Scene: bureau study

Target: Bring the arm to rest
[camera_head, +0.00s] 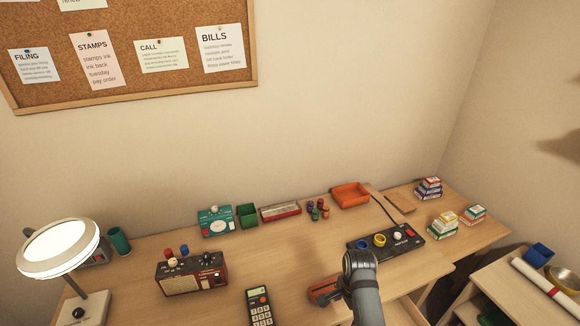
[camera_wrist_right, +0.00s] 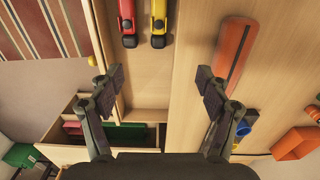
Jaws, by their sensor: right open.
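My right arm (camera_head: 366,290) comes in from the bottom of the head view, over the front right of the desk (camera_head: 225,278). Its gripper fingers are not clearly seen there. In the right wrist view my right gripper (camera_wrist_right: 160,82) is open, with its two fingers wide apart and nothing between them. Pale wood lies behind the gap. My left arm and gripper are not in view.
A black panel (camera_head: 400,243) with blue and yellow rings and an orange-brown object (camera_head: 322,290) lie close to my right arm. A red radio (camera_head: 190,273), calculator (camera_head: 260,306), lamp (camera_head: 62,248) and orange tray (camera_head: 350,195) are also on the desk. The wrist view shows red (camera_wrist_right: 127,20) and yellow (camera_wrist_right: 159,20) tools.

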